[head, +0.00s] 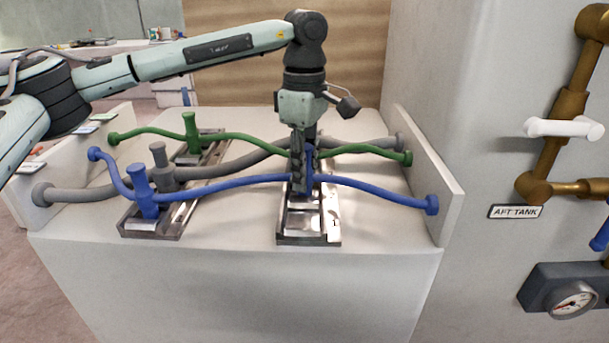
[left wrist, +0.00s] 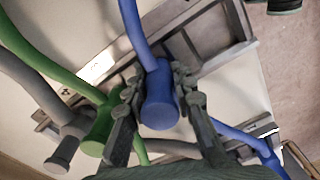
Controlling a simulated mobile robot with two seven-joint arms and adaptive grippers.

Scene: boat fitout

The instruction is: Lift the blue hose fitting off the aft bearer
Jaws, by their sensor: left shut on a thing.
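A blue hose (head: 235,184) runs across the bench with two upright blue fittings on it. One blue fitting (head: 309,168) is at the right-hand bearer (head: 287,239), partly hidden behind my left gripper (head: 299,172). The gripper points down and is shut on this fitting; in the left wrist view the fitting's round top (left wrist: 160,100) sits between both fingers. I cannot tell whether its foot touches the bearer. The other blue fitting (head: 142,192) stands on the left-hand bearer (head: 130,222). My right gripper is not in view.
A green hose (head: 237,138) and a grey hose (head: 225,167) run behind the blue one. In the left wrist view, green (left wrist: 97,130) and grey (left wrist: 66,147) fittings stand close beside the held one. An upright panel (head: 437,175) closes the bench's right end. The front bench top is clear.

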